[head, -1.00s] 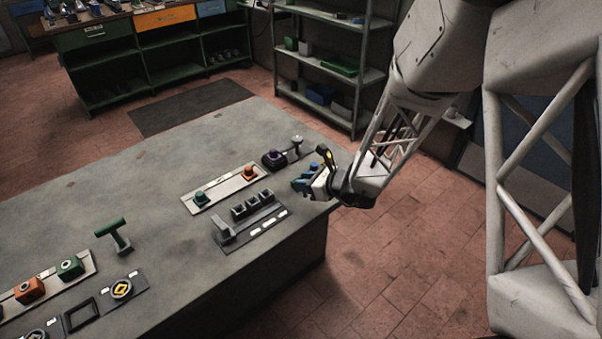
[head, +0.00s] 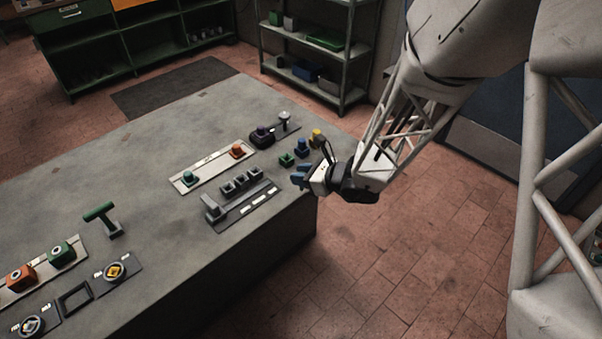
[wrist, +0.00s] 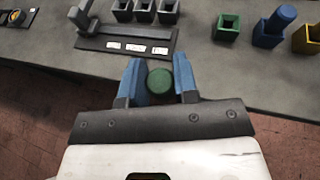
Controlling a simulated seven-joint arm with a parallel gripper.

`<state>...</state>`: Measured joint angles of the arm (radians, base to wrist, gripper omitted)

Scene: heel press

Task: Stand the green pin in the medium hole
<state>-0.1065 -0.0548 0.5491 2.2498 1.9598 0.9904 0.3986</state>
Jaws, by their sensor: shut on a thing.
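My gripper (head: 300,178) is shut on the green pin (wrist: 160,81), whose round top shows between the blue fingers in the wrist view. The head view does not clearly show the pin. A dark plate with a row of three grey square sockets (head: 241,181) lies to the left of my gripper; the sockets also show at the top of the wrist view (wrist: 145,9). They look open and apart from the pin. I cannot tell which is medium. An empty green block (wrist: 228,26), a blue block holding a blue pin (wrist: 272,28) and a yellow block (wrist: 307,38) stand nearby.
A grey lever (head: 212,208) rises from the plate's near left end. A pale panel (head: 208,167) with teal and orange buttons lies behind the sockets. A green T-handle (head: 101,215) stands farther left. My gripper is near the table's right edge.

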